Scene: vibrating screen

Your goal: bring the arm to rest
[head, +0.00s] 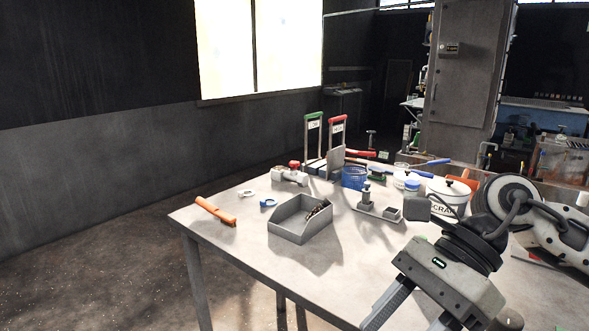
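My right arm comes in from the right, bent over the table's front right part. My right gripper (408,318) hangs at the bottom edge, pointing down and left. Its two fingers stand apart with bare tabletop showing between them, and I see nothing held. The finger ends are at or past the picture's edge. My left gripper is not in view. The table (243,240) is grey and stands under and beyond the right gripper.
A grey open bin (300,232) with small parts stands mid-table. An orange-handled tool (215,211) lies at the left edge. A small fixture (378,204), a blue basket (354,178) and a white "SCRAP" pot (446,195) stand farther back. The front left tabletop is clear.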

